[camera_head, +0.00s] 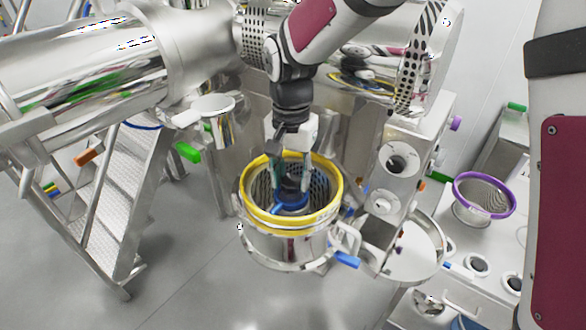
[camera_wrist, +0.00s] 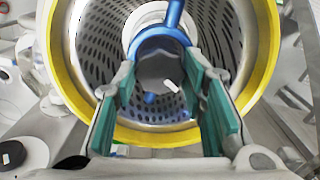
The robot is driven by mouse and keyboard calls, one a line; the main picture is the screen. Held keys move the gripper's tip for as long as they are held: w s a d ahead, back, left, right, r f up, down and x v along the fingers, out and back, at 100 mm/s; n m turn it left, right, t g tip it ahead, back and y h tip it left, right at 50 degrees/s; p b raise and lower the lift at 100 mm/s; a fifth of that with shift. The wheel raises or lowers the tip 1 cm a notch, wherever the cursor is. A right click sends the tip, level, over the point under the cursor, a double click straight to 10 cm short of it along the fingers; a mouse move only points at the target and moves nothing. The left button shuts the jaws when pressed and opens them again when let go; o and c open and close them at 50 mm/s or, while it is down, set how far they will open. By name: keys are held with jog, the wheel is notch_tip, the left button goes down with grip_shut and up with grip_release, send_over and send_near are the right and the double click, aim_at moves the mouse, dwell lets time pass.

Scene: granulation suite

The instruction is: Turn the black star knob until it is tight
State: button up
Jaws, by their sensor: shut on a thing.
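The black star knob (camera_wrist: 160,68) sits at the centre of a blue hub (camera_wrist: 162,40), inside a perforated steel bowl with a yellow rim (camera_wrist: 62,75). In the head view, the dark knob (camera_head: 291,184) and the blue hub (camera_head: 293,201) show down inside the yellow rim (camera_head: 334,193). My gripper (camera_wrist: 160,76) reaches down into the bowl from above, its teal-padded fingers on either side of the knob. It is shut on the knob. The fingers partly hide the knob's sides, and its lobes are hard to make out.
A clamp with a blue handle (camera_head: 346,261) sticks out from the bowl's front right. A purple-rimmed sieve (camera_head: 484,195) stands on the right-hand bench. Steel steps (camera_head: 130,190) stand at left. Steel machine housing (camera_head: 190,50) is close behind my arm.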

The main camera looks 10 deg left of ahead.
aim_at(292, 181)
jog(key=o, duration=1.2)
jog(key=shift+c, duration=0.2)
notch_tip(292, 181, up, 12)
jog(key=d+r+t+b, duration=0.1)
jog(key=d+r+b, duration=0.1)
jog(key=d, duration=0.7)
jog(key=s+d+f+n+t+b, duration=0.1)
jog(key=s+d+f+t+b, duration=0.1)
jog(key=s+d, duration=0.3)
jog(key=s+d+f+n+t+b, duration=0.2)
jog(key=s+d+f+b, duration=0.1)
jog(key=d, duration=0.7)
jog(key=shift+s+d+f+t, duration=0.2)
jog(key=shift+s+f+t, duration=0.1)
jog(key=shift+s+f, duration=0.6)
